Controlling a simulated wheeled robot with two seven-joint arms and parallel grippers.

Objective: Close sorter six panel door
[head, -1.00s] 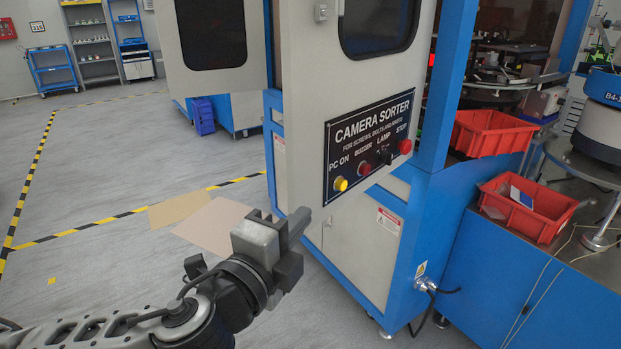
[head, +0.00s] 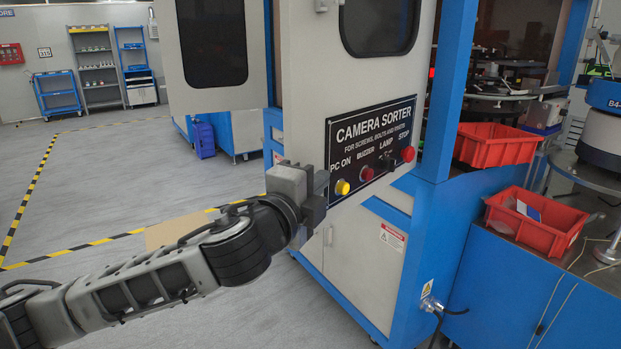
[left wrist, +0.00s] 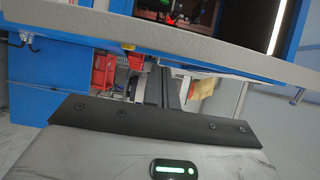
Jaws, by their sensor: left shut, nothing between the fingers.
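The sorter's light panel door (head: 300,80) has a dark window and a black sign (head: 350,135) reading "CAMERA SORTER", with a row of buttons. It stands at an angle to the blue frame (head: 272,130); how far it is open is hard to tell. My left gripper (head: 318,198) is shut and empty, in front of the door's lower left part beside the yellow button (head: 342,187). I cannot tell whether it touches the door. My right gripper is not in view.
Another pale windowed panel (head: 185,90) stands behind at left. Red bins (head: 497,150) and a blue cabinet (head: 490,290) are at right. A cable (head: 440,315) comes out low on the sorter. The grey floor at left is open, with striped tape.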

